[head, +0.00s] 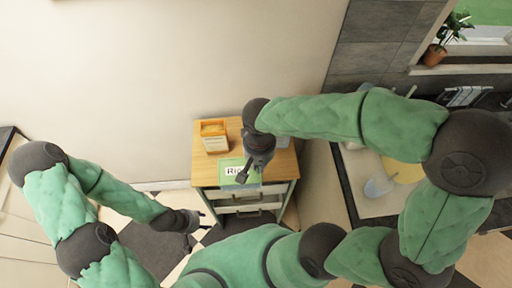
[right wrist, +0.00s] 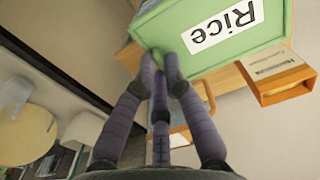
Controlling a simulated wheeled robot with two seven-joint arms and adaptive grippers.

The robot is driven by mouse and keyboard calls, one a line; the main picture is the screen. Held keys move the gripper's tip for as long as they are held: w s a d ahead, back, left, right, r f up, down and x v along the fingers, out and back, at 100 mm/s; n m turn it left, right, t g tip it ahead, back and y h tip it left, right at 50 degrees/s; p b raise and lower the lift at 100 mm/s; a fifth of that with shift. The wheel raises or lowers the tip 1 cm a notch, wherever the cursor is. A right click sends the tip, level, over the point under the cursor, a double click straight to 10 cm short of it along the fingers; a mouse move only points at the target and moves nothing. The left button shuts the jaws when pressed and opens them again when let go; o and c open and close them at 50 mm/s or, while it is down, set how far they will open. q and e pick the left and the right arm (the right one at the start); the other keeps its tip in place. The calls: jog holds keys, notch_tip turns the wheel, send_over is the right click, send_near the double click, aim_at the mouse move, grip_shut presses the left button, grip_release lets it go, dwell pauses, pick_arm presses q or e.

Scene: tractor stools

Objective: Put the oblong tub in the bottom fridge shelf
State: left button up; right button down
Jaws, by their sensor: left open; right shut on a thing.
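A green oblong tub (head: 228,162) with a white label reading "Rice" is at the front of a small wooden-topped cabinet in the head view. It fills the top of the right wrist view (right wrist: 172,30). My right gripper (head: 243,176) is shut on the tub's near edge, with its fingers (right wrist: 162,72) at that edge in the right wrist view. Whether the tub rests on the top or is raised is hard to tell. My left gripper (head: 203,222) is open and empty, low over the tiled floor left of the cabinet. No fridge shelf can be made out.
An orange-and-white box (head: 214,136) stands on the cabinet top (head: 282,165), behind the tub. The cabinet has drawers (head: 240,208) in front. A counter with a sink (head: 385,195) is at right, and a potted plant (head: 436,52) stands on the window sill. A dark-edged unit stands far left.

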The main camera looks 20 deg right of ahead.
jog(key=w+d+f, duration=0.1)
jog(key=w+f, duration=0.2)
jog(key=w+d+f+b, duration=0.1)
jog(key=w+f, duration=0.2)
jog(key=f, duration=0.1)
jog(key=w+d+f+b, duration=0.1)
jog(key=w+d+f, duration=0.1)
jog(key=w+f, duration=0.1)
jog(key=shift+f, duration=0.65)
jog(key=shift+r, duration=0.1)
jog(key=shift+f+b, duration=0.2)
jog(key=shift+b, duration=0.15)
jog(key=c, duration=1.3)
grip_release()
jog(key=shift+r, duration=0.1)
